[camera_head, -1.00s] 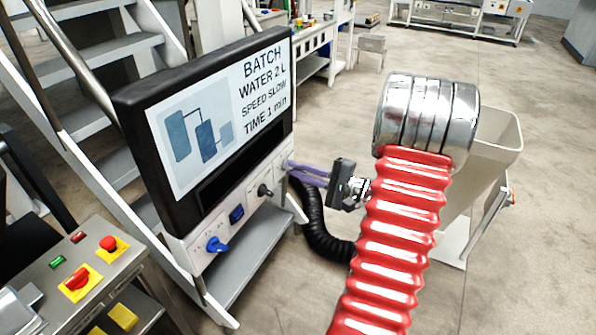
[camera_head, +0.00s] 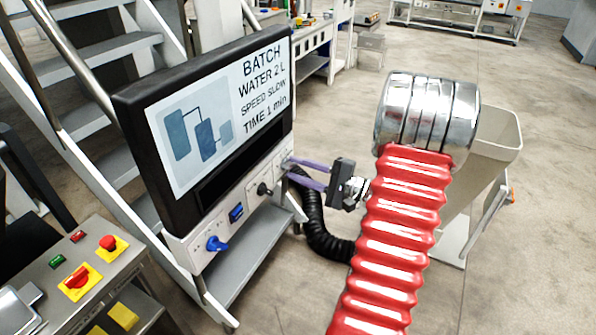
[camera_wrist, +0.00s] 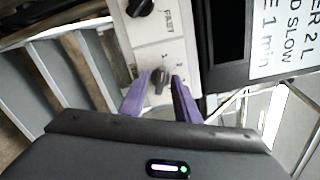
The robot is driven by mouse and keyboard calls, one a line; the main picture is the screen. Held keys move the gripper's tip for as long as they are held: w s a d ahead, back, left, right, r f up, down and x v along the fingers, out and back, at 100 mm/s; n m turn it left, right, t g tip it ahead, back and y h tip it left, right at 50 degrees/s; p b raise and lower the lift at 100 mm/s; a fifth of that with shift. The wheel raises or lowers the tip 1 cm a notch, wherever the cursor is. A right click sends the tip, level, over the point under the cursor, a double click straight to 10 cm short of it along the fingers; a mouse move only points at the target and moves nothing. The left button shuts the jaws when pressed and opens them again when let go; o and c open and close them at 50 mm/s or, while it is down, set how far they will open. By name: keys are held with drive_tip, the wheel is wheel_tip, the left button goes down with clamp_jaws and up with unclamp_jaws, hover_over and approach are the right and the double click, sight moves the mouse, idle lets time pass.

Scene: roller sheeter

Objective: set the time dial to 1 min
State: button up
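The time dial (camera_wrist: 158,80) is a small grey-black knob on the white control panel (camera_wrist: 165,45), seen in the wrist view. My gripper (camera_wrist: 161,77) has its two purple fingers apart, one on each side of this dial. I see gaps beside the knob, and cannot tell whether the fingertips reach around it in depth. In the head view my gripper (camera_head: 290,169) is at the right end of the panel (camera_head: 225,232), fingers spread, and the dial is not clear there. The screen (camera_head: 215,120) above reads BATCH, WATER 2 L, SPEED SLOW, TIME 1 min.
Other panel controls are a black knob (camera_head: 264,189), a blue switch (camera_head: 236,213) and a blue knob (camera_head: 216,244). A black hose (camera_head: 322,235) hangs below my gripper. Stairs (camera_head: 100,85) stand behind the panel. A button console (camera_head: 75,270) is at lower left.

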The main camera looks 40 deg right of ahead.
drive_tip(key=v, duration=1.3)
drive_tip(key=shift+s, duration=0.35)
idle(0.5)
drive_tip(key=s+a+f+n+g, duration=0.2)
drive_tip(key=a+f+g, duration=0.2)
drive_tip(key=a+g, duration=0.3)
drive_tip(key=s+a+f+n+g, duration=0.1)
drive_tip(key=s+a+f+g, duration=0.25)
drive_tip(key=a+g, duration=0.35)
drive_tip(key=w+a+r+n+t+h, duration=0.1)
drive_tip(key=a+r+n+h, duration=0.2)
drive_tip(key=a+r+n, duration=0.4)
drive_tip(key=w+a+r+n+t+h, duration=0.1)
drive_tip(key=a+r+n+h, duration=0.2)
drive_tip(key=a+r+n, duration=0.5)
drive_tip(key=a, duration=0.7)
drive_tip(key=shift+w+a+r+t, duration=0.15)
drive_tip(key=shift+w+a+t, duration=0.05)
drive_tip(key=shift+w+t, duration=0.15)
